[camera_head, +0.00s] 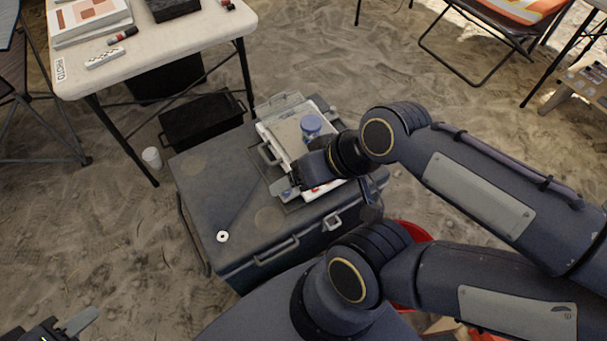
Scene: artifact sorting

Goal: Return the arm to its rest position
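My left gripper (62,328) is at the bottom left corner, partly cut off by the frame. One grey finger and small green lights show; its opening cannot be told. My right arm folds in from the right and its gripper (287,188) is low over the pale tray (274,134) on the dark grey case (216,186). One grey finger shows by the tray's near edge; the rest is hidden by the wrist, so I cannot tell whether it holds anything. A blue-lidded jar (311,124) stands on the tray, close to the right wrist.
A white ring-shaped piece (222,236) lies on the case. A pale table (151,50) with books and markers stands at upper left. A black crate (202,121) and white cup (152,158) are on the sand. A red bucket (414,232) is partly hidden behind my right arm.

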